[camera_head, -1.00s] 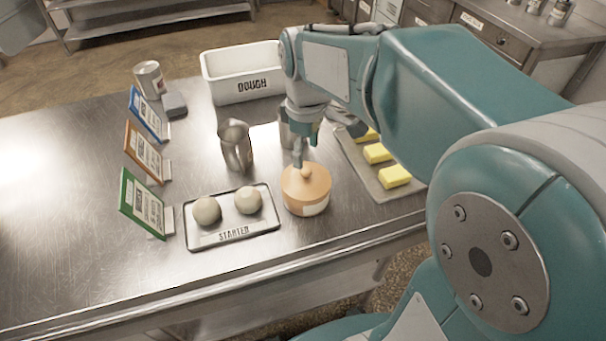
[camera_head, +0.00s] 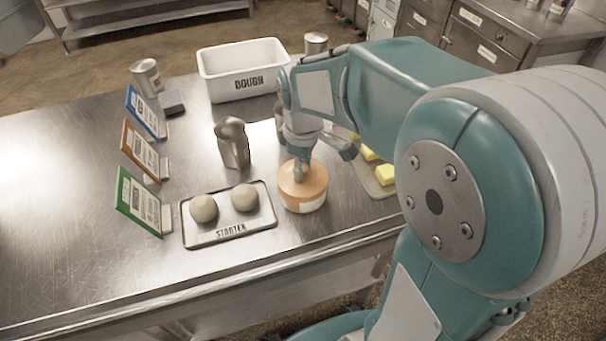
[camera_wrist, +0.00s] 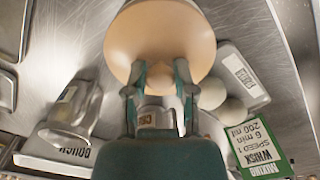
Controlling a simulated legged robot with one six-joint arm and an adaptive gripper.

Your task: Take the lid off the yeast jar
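The yeast jar (camera_head: 304,205) stands upright on the steel table, a round tan pot with a pale label. Its flat tan lid (camera_head: 313,176) is on it and fills the top of the wrist view (camera_wrist: 160,35). My gripper (camera_head: 300,172) points down at the lid from above. In the wrist view, its two fingers (camera_wrist: 160,72) are apart with a gap between them.
Left of the jar is the STARTER tray (camera_head: 247,228) with two dough balls. A metal pitcher (camera_head: 233,143) stands behind it. The white DOUGH tub (camera_head: 243,70) is at the back. Butter blocks (camera_head: 386,174) lie on a tray at right. Three cards (camera_head: 144,203) stand at left.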

